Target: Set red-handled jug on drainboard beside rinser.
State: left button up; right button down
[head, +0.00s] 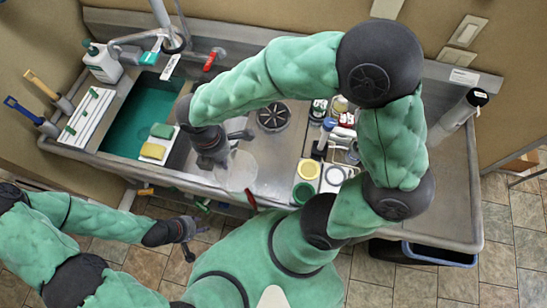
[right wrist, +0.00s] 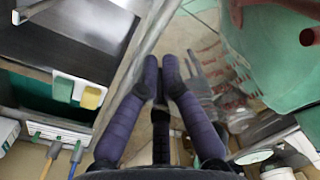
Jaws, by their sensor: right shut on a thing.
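The clear jug (head: 238,172) with a red handle (head: 250,198) is by the front edge of the sink counter, its handle toward me. My right gripper (head: 222,160) is at its upper left side, shut on it; exactly where the fingers meet it is hard to see. In the right wrist view the fingers (right wrist: 162,75) are close together. The clear jug (right wrist: 212,65) with reddish markings shows beside them. The round dark rinser (head: 273,117) is set in the steel drainboard (head: 275,165), up and right of the jug. My left gripper (head: 188,236) is empty and open, below the counter front.
A green-filled basin (head: 135,112) is at left, with a yellow sponge (head: 153,151) and a green sponge (head: 162,130) on its right ledge. Lidded jars (head: 303,192) and small bottles (head: 318,110) crowd the right of the drainboard. A faucet (head: 172,42) stands behind.

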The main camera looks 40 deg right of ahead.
jog(key=shift+d, duration=0.15)
jog(key=w+d+f, duration=0.7)
jog(key=d+f, duration=0.4)
jog(key=f, duration=0.1)
jog(key=shift+w+f, duration=0.25)
jog(key=shift+f, duration=0.15)
jog(key=shift+f+b, duration=0.2)
jog(key=shift+b, duration=0.15)
jog(key=c, duration=1.4)
grip_release()
